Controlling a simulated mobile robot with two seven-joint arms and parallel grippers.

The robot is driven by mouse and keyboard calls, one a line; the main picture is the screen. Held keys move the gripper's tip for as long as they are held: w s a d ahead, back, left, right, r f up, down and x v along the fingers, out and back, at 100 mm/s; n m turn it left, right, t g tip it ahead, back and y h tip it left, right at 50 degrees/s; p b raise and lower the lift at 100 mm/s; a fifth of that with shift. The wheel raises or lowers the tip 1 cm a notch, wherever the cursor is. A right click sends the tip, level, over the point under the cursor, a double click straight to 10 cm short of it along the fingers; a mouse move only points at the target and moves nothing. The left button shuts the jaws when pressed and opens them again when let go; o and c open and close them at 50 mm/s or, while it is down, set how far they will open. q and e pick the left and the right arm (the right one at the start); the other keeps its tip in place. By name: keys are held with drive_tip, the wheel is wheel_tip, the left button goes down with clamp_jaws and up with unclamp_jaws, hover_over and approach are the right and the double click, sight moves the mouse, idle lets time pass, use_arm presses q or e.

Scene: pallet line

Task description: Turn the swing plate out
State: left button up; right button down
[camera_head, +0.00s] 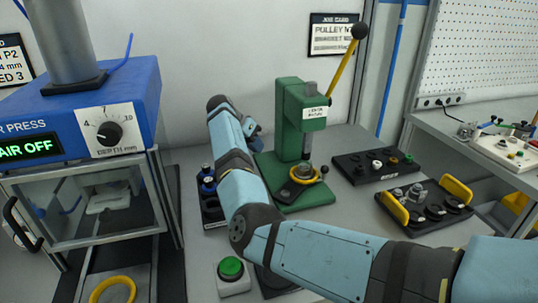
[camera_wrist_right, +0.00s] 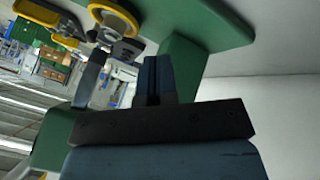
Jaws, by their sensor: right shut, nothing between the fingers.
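The swing plate appears to be the dark flat piece (camera_head: 290,192) on the base of the green press (camera_head: 288,115), partly under a yellow ring (camera_head: 304,175). In the right wrist view the yellow ring (camera_wrist_right: 116,16) shows at the top, with a grey-dark piece (camera_wrist_right: 127,48) beside it. My right gripper (camera_head: 254,130) is at the left side of the press column, partly hidden behind my own arm. Its dark fingers (camera_wrist_right: 152,78) are together and empty in the wrist view, apart from the ring. My left gripper is out of view.
A blue press with a clear door (camera_head: 75,205) stands at left. Blue-capped parts sit in a black tray (camera_head: 212,217). A green button box (camera_head: 232,275) is in front. Black trays (camera_head: 372,165) (camera_head: 425,218) lie right of the green press. Its yellow lever (camera_head: 345,68) rises to the right.

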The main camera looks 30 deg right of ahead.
approach(284, 175)
drive_tip(key=d+f, duration=0.1)
drive_tip(key=f, duration=0.1)
drive_tip(key=w+d+f, duration=0.1)
drive_tip(key=d+f, duration=0.1)
drive_tip(key=shift+w+d+f+b, duration=0.1)
drive_tip(key=shift+d+f+b, duration=0.05)
drive_tip(key=shift+d+b, duration=0.2)
drive_tip(key=shift+s+d, duration=0.45)
drive_tip(key=shift+s, duration=0.4)
drive_tip(key=shift+s+d, duration=0.5)
drive_tip(key=shift+s, duration=0.35)
drive_tip(key=shift+d, duration=0.15)
